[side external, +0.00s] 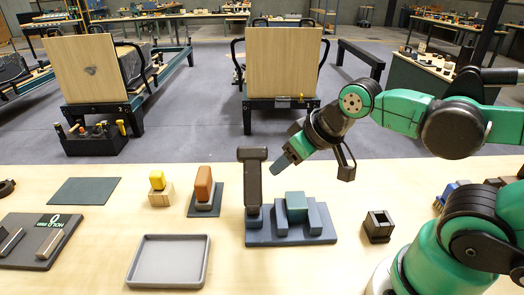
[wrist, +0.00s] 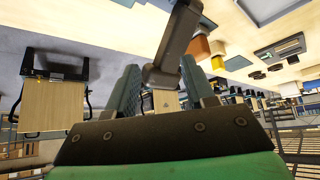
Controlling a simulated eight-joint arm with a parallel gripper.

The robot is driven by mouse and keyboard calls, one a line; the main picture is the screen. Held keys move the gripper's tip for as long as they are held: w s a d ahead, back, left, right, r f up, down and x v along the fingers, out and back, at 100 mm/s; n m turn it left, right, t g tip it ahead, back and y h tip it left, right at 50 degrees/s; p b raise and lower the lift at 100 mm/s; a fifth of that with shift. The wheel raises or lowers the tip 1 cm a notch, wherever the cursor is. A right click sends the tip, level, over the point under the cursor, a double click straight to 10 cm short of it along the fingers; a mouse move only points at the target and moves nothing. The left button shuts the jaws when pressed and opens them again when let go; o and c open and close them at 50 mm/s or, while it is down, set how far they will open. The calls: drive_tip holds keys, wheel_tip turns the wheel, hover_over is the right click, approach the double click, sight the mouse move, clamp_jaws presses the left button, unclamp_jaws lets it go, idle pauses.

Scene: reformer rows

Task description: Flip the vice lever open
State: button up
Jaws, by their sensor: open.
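The vice (side external: 290,237) is a slate-blue base on the table with raised jaws and a green block (side external: 296,206) between them. Its dark grey lever (side external: 252,185) stands upright at the left end, with a wide bar across its top. My gripper (side external: 313,166) is open and empty, above the vice and to the right of the lever top. One fingertip points toward the lever top, with a small gap in the side view. In the wrist view the lever (wrist: 180,35) shows ahead, its bar between the two open fingers (wrist: 160,78); contact cannot be told.
A brown block on a dark pad (side external: 204,190) and a yellow piece on a wooden block (side external: 158,189) stand left of the vice. A grey tray (side external: 169,284) lies in front left. A dark square socket (side external: 378,227) stands at right. Table between them is clear.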

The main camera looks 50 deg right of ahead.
drive_tip(key=shift+w+r, duration=0.2)
drive_tip(key=c, duration=0.3)
drive_tip(key=w+r+m, duration=0.1)
drive_tip(key=w+d+r+m+g, duration=0.1)
drive_tip(key=w+r, duration=0.1)
drive_tip(key=w+r+m+g, duration=0.1)
drive_tip(key=shift+w+d+r+h, duration=0.2)
drive_tip(key=shift+w+d+h, duration=0.05)
drive_tip(key=shift+w+h, duration=0.05)
clamp_jaws()
drive_tip(key=w+d+r+m+g, duration=0.2)
drive_tip(key=w+d+m+g, duration=0.1)
drive_tip(key=w+m, duration=0.3)
drive_tip(key=shift+w+g+h, duration=0.3)
drive_tip(key=shift+w+g, duration=0.1)
drive_tip(key=shift+w, duration=0.45)
drive_tip(key=shift+d, duration=0.1)
